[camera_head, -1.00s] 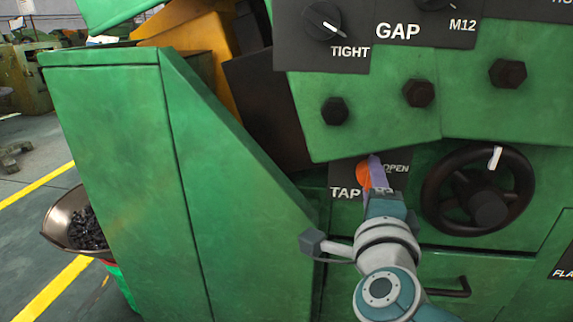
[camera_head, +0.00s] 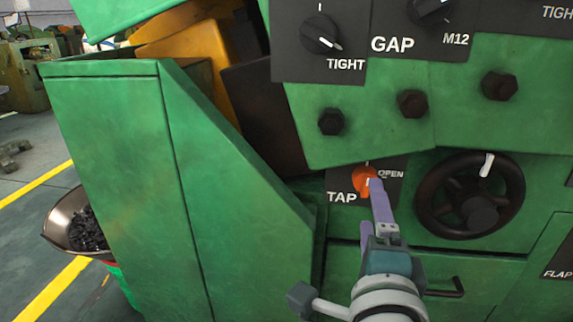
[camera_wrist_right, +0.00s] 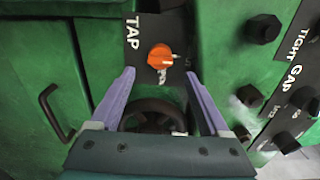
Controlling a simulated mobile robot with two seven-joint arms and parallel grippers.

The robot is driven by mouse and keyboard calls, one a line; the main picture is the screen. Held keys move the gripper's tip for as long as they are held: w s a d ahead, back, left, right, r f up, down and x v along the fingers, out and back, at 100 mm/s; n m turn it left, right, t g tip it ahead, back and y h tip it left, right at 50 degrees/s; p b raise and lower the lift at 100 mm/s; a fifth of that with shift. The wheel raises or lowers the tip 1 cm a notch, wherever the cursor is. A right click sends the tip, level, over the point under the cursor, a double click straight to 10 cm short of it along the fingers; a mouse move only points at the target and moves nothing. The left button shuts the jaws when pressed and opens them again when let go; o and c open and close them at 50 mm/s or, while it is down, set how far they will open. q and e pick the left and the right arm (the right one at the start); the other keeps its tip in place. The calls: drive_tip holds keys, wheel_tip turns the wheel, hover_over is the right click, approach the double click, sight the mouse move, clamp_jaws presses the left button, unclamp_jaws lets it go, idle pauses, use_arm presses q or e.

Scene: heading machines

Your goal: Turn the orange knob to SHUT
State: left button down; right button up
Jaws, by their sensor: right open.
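The orange knob (camera_head: 361,180) sits on the dark TAP plate (camera_head: 340,183) on the green machine, with the word OPEN at its upper right. A SHUT label cannot be made out. In the right wrist view the orange knob (camera_wrist_right: 159,55) has a pale mark on its right side. My right gripper (camera_head: 377,184) comes up from below, its purple finger overlapping the knob's right edge in the head view. In the wrist view my right gripper (camera_wrist_right: 159,73) is open and empty, fingers apart, with the knob beyond the gap between the tips. My left gripper is out of view.
A black handwheel (camera_head: 469,195) is close to the right of the knob. Black bolts (camera_head: 412,104) stick out of the panel above. A dark drawer handle (camera_head: 447,288) is below. The GAP dial (camera_head: 319,34) is higher up. A slanted green housing (camera_head: 225,190) is left.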

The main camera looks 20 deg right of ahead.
drive_tip(key=v, duration=0.3)
drive_tip(key=shift+s+a, duration=0.1)
drive_tip(key=shift+r, duration=0.1)
drive_tip(key=a+r+n+g+y+p, duration=0.2)
drive_tip(key=a+r+n+y+p, duration=0.9)
drive_tip(key=n, duration=0.6)
drive_tip(key=s+d+r+n+g+h+p, duration=0.1)
drive_tip(key=s+d+r+n+g+p, duration=0.1)
drive_tip(key=s+r+n+g+p, duration=0.3)
drive_tip(key=s+d+r+n+g+p, duration=0.1)
drive_tip(key=s+d+r+g+p, duration=0.15)
drive_tip(key=s, duration=0.55)
drive_tip(key=s+d+r+n+g+h+p, duration=0.1)
drive_tip(key=s+d+r+n+g+p, duration=0.1)
drive_tip(key=s+r+n+g+p, duration=0.25)
wheel_tip(320, 180, up, 34)
drive_tip(key=m+t+p, duration=0.1)
drive_tip(key=t+p, duration=0.1)
drive_tip(key=p, duration=3.4)
drive_tip(key=shift+s+r+p, duration=0.25)
drive_tip(key=shift+s+p, duration=0.15)
